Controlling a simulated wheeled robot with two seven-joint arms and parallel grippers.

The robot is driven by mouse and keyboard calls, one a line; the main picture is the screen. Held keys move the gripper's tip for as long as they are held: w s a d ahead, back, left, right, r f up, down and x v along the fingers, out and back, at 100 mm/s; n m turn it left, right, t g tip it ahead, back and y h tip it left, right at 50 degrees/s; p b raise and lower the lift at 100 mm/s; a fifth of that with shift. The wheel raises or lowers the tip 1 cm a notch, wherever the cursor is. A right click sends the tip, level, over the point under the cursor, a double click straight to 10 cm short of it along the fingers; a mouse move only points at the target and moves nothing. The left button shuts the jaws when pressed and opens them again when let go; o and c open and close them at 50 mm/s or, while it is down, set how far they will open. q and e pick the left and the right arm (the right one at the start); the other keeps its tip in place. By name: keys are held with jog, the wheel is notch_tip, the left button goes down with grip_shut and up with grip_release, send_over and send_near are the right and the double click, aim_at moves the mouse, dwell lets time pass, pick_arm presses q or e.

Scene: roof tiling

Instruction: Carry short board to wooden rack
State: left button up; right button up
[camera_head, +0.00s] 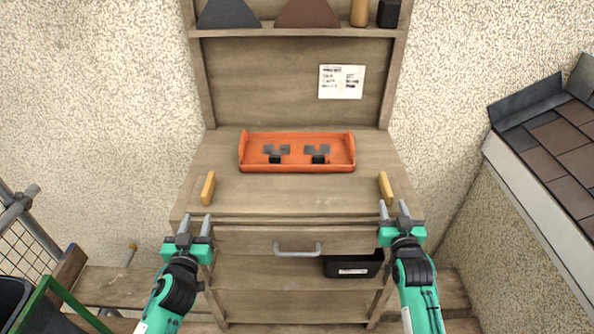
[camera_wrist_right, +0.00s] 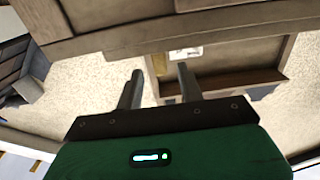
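The wooden rack (camera_head: 290,205) stands in front of me, with a worktop, a back panel, an upper shelf, a drawer and lower shelves. I cannot tell which piece is the short board. A small tan wooden block (camera_head: 208,188) lies at the worktop's left edge, and another (camera_head: 386,187) at its right edge. My left gripper (camera_head: 194,224) is open and empty, just in front of the left block. My right gripper (camera_head: 394,209) is open and empty, just in front of the right block. Its spread fingers also show in the right wrist view (camera_wrist_right: 160,78).
An orange tray (camera_head: 297,168) with dark pieces sits on the worktop. A black bin (camera_head: 353,265) is below, right of the drawer handle (camera_head: 297,250). A tiled roof edge (camera_head: 535,170) is at right. Planks (camera_head: 105,287) and a mesh frame (camera_head: 25,245) are at lower left.

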jog(key=shift+s, duration=2.45)
